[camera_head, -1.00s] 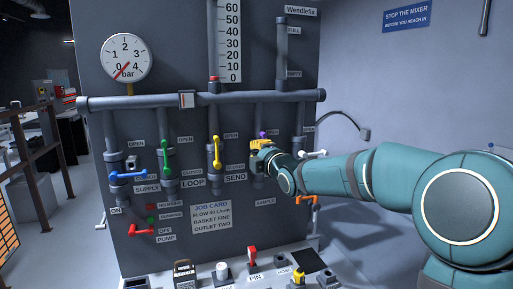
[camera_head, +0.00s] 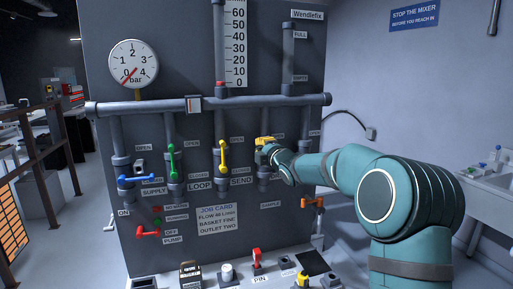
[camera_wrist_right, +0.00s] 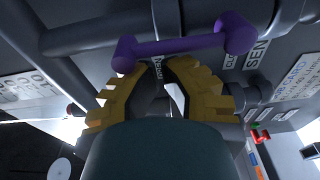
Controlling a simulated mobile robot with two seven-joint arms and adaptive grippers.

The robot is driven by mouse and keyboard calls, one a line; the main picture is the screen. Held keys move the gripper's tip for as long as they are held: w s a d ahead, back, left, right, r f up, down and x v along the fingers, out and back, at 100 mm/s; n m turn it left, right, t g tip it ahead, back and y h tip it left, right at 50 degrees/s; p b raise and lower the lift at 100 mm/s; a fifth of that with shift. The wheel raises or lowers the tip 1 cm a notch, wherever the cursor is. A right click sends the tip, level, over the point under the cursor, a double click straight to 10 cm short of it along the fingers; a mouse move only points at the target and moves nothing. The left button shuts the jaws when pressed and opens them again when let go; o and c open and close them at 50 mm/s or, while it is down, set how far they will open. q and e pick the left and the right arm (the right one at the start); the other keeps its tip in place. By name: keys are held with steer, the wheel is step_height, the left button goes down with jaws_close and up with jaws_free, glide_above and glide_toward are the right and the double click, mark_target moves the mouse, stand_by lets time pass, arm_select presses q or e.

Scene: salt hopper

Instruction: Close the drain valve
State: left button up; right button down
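No label that I can read says drain, so I cannot tell for sure which valve it is. An orange handle (camera_head: 313,203) sits low at the panel's right edge. My right gripper (camera_head: 265,142) is at the fourth pipe, above the sample label (camera_head: 271,205). In the right wrist view a purple handle (camera_wrist_right: 180,45) lies across just beyond the yellow fingertips (camera_wrist_right: 167,66). The fingers are apart with a narrow gap; the handle does not appear to be between them. My right forearm covers part of the panel's right side. My left gripper is not in view.
The panel carries a blue handle (camera_head: 138,180), a green handle (camera_head: 174,160) and a yellow handle (camera_head: 222,158) left of my gripper. A red pump handle (camera_head: 147,232) is lower left. A ledge with small items (camera_head: 257,262) runs below.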

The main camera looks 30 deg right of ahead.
steer(key=shift+s+d+r+m, duration=0.1)
steer(key=shift+d+m, duration=0.25)
steer(key=shift+m, duration=0.05)
stand_by(0.4)
steer(key=d+m, duration=0.2)
steer(key=m, duration=0.1)
steer(key=shift+s+r, duration=0.15)
steer(key=shift+s, duration=0.05)
steer(key=s+d+f+m+t+h+b, duration=0.1)
steer(key=d+f+m+b, duration=0.3)
steer(key=m, duration=1)
steer(key=shift+s+d+f+m+h, duration=0.15)
steer(key=shift+s+d+m+h, duration=0.15)
steer(key=shift+d+h, duration=0.65)
steer(key=shift+d, duration=0.2)
